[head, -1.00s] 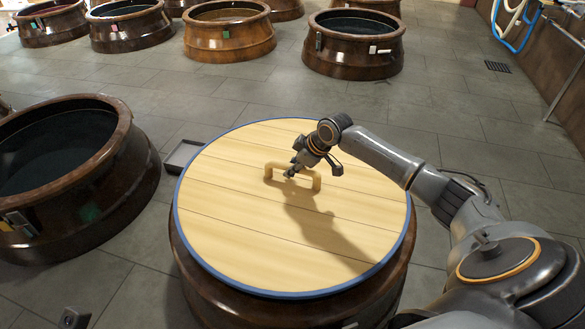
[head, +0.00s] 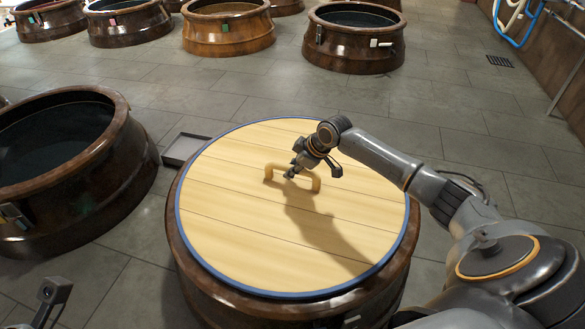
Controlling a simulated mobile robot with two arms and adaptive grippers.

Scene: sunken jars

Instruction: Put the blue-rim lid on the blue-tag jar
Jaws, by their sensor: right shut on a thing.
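The blue-rim lid (head: 250,235) is a round pale wooden disc with a blue edge and an arched wooden handle (head: 315,183). My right gripper (head: 290,175) is shut on the handle. The lid hangs or lies over a brown jar (head: 215,305) and hides its mouth; I cannot tell whether they touch. A strip of the jar's brown rim shows left of the lid. A small pale tag (head: 351,321) shows at the jar's front, cut off; I see no blue tag on it. Part of my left gripper (head: 50,292) shows at the lower left; its fingers are unclear.
An open dark jar (head: 110,185) with a green tag stands close on the left. A shallow grey tray (head: 185,149) lies on the floor between the jars. Several open jars stand at the back, one at the back right (head: 355,62). Tiled floor (head: 470,110) is free at right.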

